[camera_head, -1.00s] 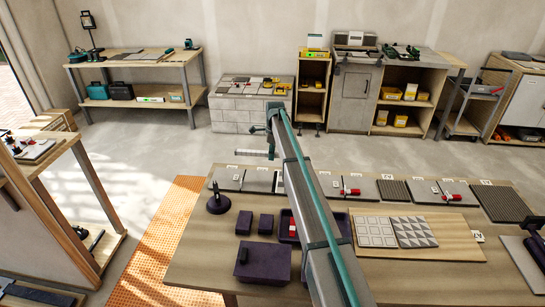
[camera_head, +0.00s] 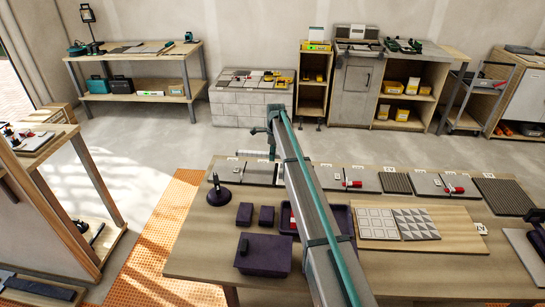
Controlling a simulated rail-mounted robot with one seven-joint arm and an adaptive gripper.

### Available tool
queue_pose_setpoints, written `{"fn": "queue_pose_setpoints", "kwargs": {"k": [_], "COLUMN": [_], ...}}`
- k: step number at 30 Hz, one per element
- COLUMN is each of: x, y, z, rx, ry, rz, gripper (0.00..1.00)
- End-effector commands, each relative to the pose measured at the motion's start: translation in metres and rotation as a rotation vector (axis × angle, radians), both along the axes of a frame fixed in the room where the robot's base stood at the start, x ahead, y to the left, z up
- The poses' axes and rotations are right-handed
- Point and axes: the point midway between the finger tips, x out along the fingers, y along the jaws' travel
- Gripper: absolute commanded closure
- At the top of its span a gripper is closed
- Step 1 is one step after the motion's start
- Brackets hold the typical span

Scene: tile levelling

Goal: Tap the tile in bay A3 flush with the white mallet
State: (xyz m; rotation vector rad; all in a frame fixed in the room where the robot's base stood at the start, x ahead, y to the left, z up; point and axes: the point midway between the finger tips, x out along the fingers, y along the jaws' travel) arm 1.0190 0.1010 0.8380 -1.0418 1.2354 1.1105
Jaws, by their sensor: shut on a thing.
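My gripper (camera_head: 272,149) is at the far end of my arm, above the back edge of the workbench. It is shut on a thin pale bar, the white mallet (camera_head: 249,154) by its look, which reaches out to the left. It is small, and its head is hard to make out. Below is a row of grey tiles (camera_head: 225,171) along the back of the bench. My arm hides part of this row. The bay labels are too small to read, so I cannot tell which tile is in A3 or whether it stands proud.
The workbench (camera_head: 200,255) also holds a dark round-based tool (camera_head: 218,193), dark boxes (camera_head: 264,254), a dark tray (camera_head: 343,218) partly behind my arm, and a board with patterned tiles (camera_head: 398,222). Red-handled tools (camera_head: 350,184) lie on the row. Open floor (camera_head: 170,135) lies beyond.

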Motion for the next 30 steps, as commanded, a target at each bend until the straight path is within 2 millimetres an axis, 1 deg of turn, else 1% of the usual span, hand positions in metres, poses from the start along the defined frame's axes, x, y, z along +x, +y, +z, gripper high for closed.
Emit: {"fn": "queue_pose_setpoints", "kwargs": {"k": [1,5,14,17,20,21,23,24,28,30], "x": [0.0,0.0,0.0,0.0,-0.001,0.0,0.0,0.0,0.0,0.0], "y": [0.0,0.0,0.0,0.0,0.0,0.0,0.0,0.0,0.0,0.0], "z": [0.012,0.025,0.026,0.018,-0.008,-0.021,-0.041,-0.029,-0.023,-0.017], "rx": [0.0,0.0,0.0,0.0,-0.001,-0.001,-0.001,0.0,0.0,0.0], "ry": [-0.002,-0.002,-0.001,0.0,0.002,0.002,0.002,-0.001,-0.001,-0.002], "rz": [0.0,0.0,0.0,0.0,0.0,0.0,0.0,0.0,0.0,0.0], "gripper": [1.0,1.0,1.0,1.0,1.0,1.0,1.0,1.0,1.0,1.0]}}
